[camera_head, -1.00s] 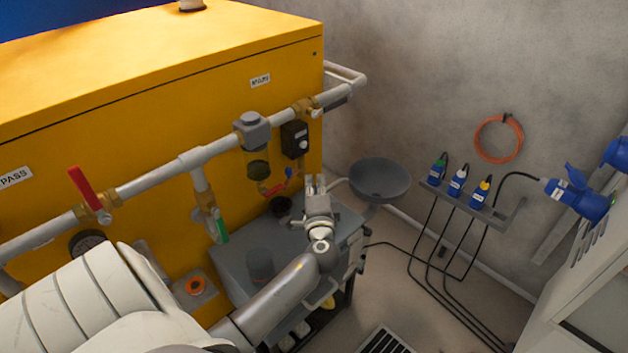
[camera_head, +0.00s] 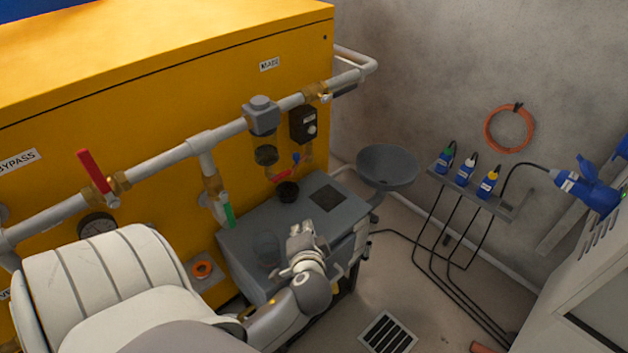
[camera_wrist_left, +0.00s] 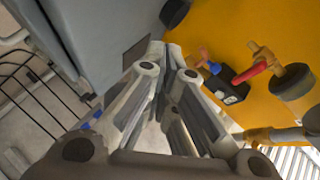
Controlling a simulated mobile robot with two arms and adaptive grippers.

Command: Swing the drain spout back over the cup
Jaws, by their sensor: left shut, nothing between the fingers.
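A short brass drain line with a red handle (camera_head: 281,175) and a blue handle (camera_head: 296,159) hangs below the clear filter bowl (camera_head: 265,155). Both handles also show in the left wrist view, red (camera_wrist_left: 252,73) and blue (camera_wrist_left: 215,68). I cannot tell exactly which way the spout's mouth points. A small dark cup (camera_head: 287,192) stands on the grey cabinet top just below this line. My left gripper (camera_head: 301,232) is shut and empty over the cabinet top, nearer to me than the cup and apart from it. My right gripper is not in view.
The grey cabinet (camera_head: 240,235) bears a clear jar (camera_head: 266,249) left of my gripper and a dark square (camera_head: 326,197). A grey round bowl (camera_head: 387,167) stands off its right side. The yellow tank (camera_head: 180,110) closes the back. A green-handled valve (camera_head: 228,214) hangs at left.

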